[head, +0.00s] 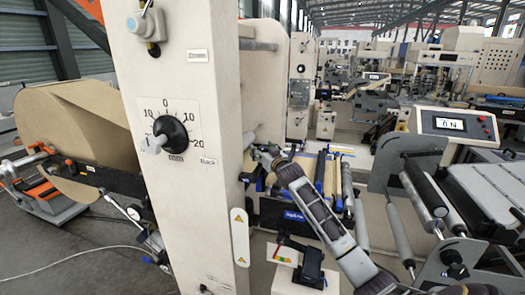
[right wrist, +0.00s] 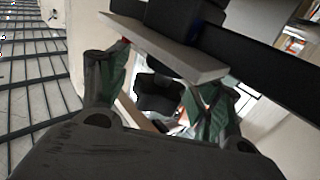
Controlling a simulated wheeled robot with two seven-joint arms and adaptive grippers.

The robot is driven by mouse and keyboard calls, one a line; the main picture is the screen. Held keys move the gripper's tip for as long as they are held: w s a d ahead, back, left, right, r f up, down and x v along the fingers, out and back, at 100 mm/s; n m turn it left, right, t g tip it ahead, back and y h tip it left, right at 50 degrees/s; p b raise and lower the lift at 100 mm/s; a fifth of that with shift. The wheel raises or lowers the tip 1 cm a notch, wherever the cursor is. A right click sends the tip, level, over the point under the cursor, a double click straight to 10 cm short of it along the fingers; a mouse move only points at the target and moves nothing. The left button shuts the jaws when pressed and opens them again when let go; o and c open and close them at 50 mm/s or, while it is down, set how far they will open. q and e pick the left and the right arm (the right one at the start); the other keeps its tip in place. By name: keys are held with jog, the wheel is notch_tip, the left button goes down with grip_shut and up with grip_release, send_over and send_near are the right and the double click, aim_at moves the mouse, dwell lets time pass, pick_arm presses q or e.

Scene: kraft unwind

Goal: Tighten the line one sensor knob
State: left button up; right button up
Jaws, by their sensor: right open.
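My right gripper (head: 257,148) is beside the right face of the cream column (head: 212,225) in the head view, partly hidden by its edge. In the right wrist view its two green-and-dark fingers (right wrist: 160,95) stand apart. A grey flat plate (right wrist: 165,47) with a black block above it crosses in front of the fingers. A dark part (right wrist: 155,93) shows between the fingers; I cannot tell whether it is the sensor knob or whether anything touches it. A black dial knob (head: 175,131) with a white pointer is on the column's front, apart from the gripper. My left gripper is not in view.
A large kraft paper roll (head: 70,125) stands at the left. A display box (head: 452,125) stands at the right, above metal rollers (head: 430,200). A small black device (head: 310,265) sits below my right arm. The column's edge is close to the gripper.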

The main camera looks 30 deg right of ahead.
jog(key=c, duration=1)
jog(key=shift+c, duration=0.2)
jog(key=shift+r+m+h, duration=0.1)
jog(key=shift+m+h, duration=0.8)
jog(key=shift+h, duration=0.5)
jog(key=o, duration=1)
jog(key=shift+o, duration=0.2)
jog(key=shift+s, duration=0.1)
jog(key=v, duration=1.1)
jog(key=shift+s, duration=0.4)
jog(key=shift+a+r, duration=0.1)
